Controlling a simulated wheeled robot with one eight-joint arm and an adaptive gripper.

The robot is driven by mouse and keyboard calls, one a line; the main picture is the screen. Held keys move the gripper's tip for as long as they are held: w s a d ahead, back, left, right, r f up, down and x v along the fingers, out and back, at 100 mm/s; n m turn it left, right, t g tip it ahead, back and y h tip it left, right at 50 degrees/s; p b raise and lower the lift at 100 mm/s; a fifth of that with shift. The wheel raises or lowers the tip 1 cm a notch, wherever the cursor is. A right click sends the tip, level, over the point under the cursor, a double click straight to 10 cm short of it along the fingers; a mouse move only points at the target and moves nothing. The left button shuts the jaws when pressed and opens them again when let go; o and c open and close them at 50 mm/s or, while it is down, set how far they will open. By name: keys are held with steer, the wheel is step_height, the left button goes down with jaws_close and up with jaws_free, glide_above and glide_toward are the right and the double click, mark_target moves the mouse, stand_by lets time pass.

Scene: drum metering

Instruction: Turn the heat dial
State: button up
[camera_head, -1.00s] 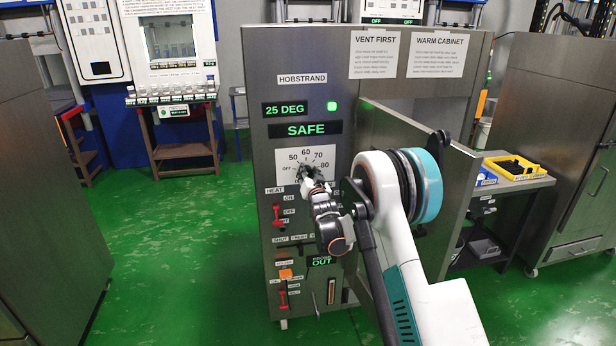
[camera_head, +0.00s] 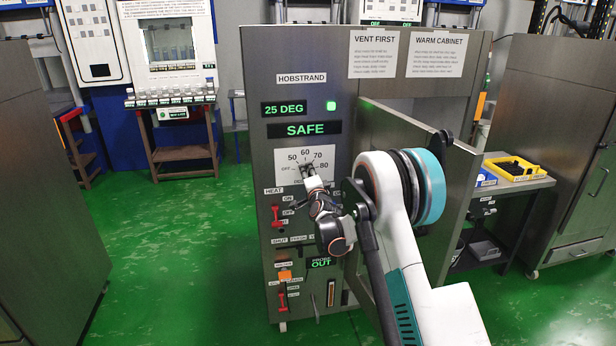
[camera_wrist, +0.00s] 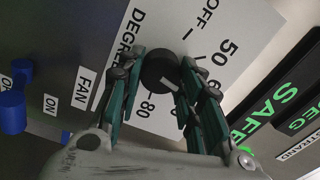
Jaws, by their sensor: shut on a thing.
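The heat dial is a dark round knob (camera_wrist: 158,68) in front of a white scale plate (camera_head: 290,160) marked OFF, 50, 60, 70 and 80. The plate is on the front of the grey Hobstrand cabinet (camera_head: 350,100). My gripper (camera_head: 308,172) is at the dial, its fingers covering the knob in the head view. In the wrist view, the two green fingers of my gripper (camera_wrist: 157,80) are shut on the knob from both sides. A pale pointer mark shows on the knob near the fingers. Displays read 25 DEG (camera_head: 284,109) and SAFE (camera_head: 304,129).
Below the dial are a red HEAT switch (camera_head: 276,215), an orange button (camera_head: 285,277) and a PROBE OUT display (camera_head: 321,262). An opened cabinet door (camera_head: 425,150) stands right of the panel, beside my arm. A side table with a yellow tray (camera_head: 515,168) is further right.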

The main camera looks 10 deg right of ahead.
steer(key=m, duration=0.5)
steer(key=shift+f+m, duration=0.15)
steer(key=shift+m, duration=0.25)
stand_by(0.3)
steer(key=o, duration=1.1)
steer(key=shift+c, duration=0.2)
steer(key=s, duration=1.2)
